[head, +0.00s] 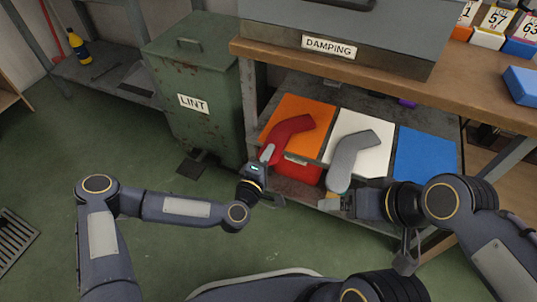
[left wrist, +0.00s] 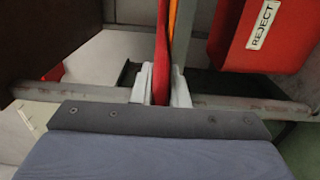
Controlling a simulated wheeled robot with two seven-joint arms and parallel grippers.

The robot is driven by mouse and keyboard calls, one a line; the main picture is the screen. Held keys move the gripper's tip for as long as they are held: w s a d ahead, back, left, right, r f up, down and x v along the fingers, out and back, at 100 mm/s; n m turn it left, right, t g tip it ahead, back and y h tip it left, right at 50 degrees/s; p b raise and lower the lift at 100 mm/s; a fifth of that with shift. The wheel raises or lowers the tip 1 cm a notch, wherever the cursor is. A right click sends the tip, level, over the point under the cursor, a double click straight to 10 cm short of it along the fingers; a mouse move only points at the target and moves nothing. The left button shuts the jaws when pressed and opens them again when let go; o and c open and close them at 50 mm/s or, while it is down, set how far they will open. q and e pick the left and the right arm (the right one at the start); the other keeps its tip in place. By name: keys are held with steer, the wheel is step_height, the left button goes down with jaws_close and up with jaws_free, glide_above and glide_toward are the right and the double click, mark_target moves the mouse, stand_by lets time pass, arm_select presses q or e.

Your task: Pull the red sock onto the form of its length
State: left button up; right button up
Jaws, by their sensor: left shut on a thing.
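The red sock (head: 290,132) lies flat and bent over the orange panel (head: 302,110) on the lower shelf, its toe end pointing right. My left gripper (head: 267,153) is shut on its near end. In the left wrist view the sock (left wrist: 162,50) shows edge-on as a thin red strip between the pale fingertips (left wrist: 162,92). A grey bent sock-shaped piece (head: 350,158) lies on the white panel (head: 375,135), right of the red sock. My right gripper (head: 334,202) is at the near end of the grey piece; its fingers are too small to read.
A red REJECT bin (left wrist: 250,38) hangs below the orange panel. A blue panel (head: 425,155) lies to the right on the shelf. A green LINT bin (head: 195,85) stands at the left. The workbench (head: 400,85) overhangs the back of the panels.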

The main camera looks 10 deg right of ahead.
arm_select(q)
steer(key=shift+r+p, duration=1.85)
steer(key=shift+r, duration=0.7)
